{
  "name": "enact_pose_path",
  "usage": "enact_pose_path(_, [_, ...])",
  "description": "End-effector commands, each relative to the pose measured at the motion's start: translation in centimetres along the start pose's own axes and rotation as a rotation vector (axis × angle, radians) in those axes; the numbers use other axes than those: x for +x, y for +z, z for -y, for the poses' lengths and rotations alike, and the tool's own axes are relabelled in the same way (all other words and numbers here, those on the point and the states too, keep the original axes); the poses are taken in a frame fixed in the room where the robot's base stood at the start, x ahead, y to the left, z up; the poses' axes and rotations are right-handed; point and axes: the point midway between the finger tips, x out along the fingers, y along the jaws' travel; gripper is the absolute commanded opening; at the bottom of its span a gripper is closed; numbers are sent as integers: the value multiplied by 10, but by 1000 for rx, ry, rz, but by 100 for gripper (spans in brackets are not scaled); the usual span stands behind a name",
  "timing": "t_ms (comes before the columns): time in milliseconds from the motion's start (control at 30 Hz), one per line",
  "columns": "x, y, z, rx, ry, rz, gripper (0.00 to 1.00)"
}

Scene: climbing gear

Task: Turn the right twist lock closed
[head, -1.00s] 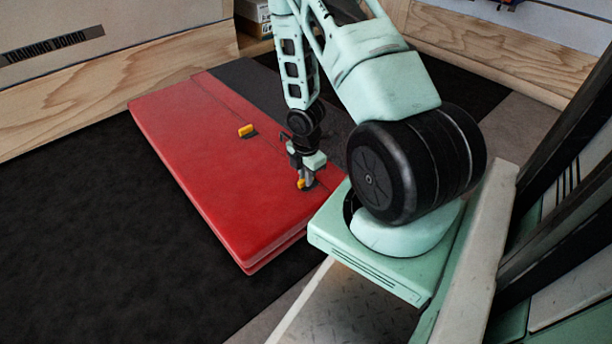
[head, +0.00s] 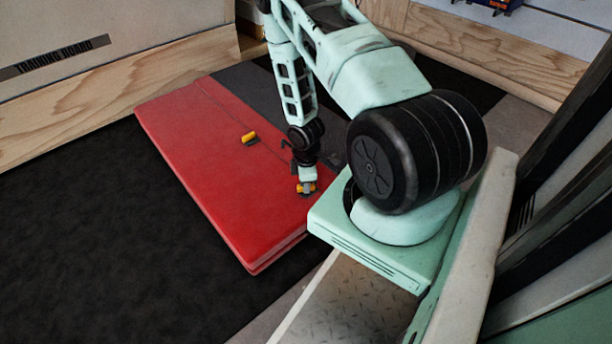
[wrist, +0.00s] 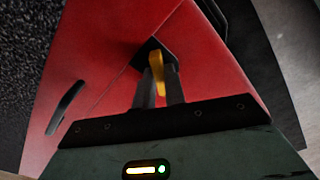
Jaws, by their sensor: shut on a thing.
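The red crash pad (head: 215,165) lies flat on the dark floor, with a seam running along its top. The right twist lock (wrist: 157,62) is a yellow knob on a black plate near the pad's near right edge. My gripper (head: 306,188) is shut on it from above. In the wrist view the two dark fingers (wrist: 160,88) stand on either side of the yellow part and partly hide it. The other yellow twist lock (head: 249,138) sits on its black base farther back along the seam, apart from my gripper.
A dark grey panel (head: 240,88) adjoins the red pad's far side. A black handle (wrist: 66,106) lies on the red surface at left in the wrist view. Open dark floor (head: 100,230) lies left of the pad. Wooden wall panels (head: 120,90) stand behind.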

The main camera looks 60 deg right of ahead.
Motion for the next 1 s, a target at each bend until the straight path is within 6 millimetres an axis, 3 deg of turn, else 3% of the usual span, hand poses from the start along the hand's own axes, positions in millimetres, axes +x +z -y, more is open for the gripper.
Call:
enact_pose_path(700, [-4, 0, 1, 674, -2, 1, 0])
enact_pose_path(1000, [-2, 0, 0, 880, -2, 0, 0])
